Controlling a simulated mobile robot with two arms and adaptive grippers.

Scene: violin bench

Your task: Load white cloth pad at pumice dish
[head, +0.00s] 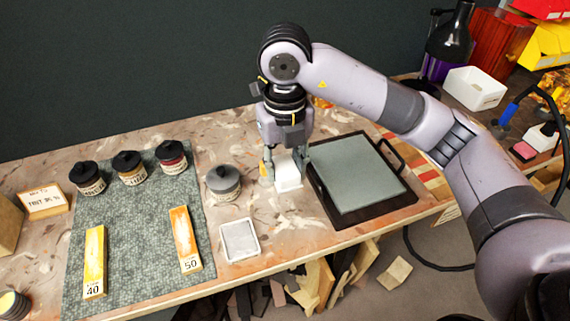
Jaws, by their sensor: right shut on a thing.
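My right gripper (286,164) points down at the bench, left of the black-rimmed tray. It is shut on a white block-like thing (288,184), which looks like the white cloth pad; the fingers hide part of it. I cannot tell whether it touches the bench. A shallow white square dish (240,241) with a pale grey inside lies nearer the front edge, below and left of the gripper. It may be the pumice dish. A grey-lidded jar (223,184) with a label stands left of the gripper. My left gripper is not in view.
A black-rimmed tray (317,186) with a grey-green plate stands right of the gripper. A grey mat (135,235) at left bears dark-lidded jars and two blocks marked 40 (94,262) and 50 (185,240). Bare bench lies between the gripper and the square dish.

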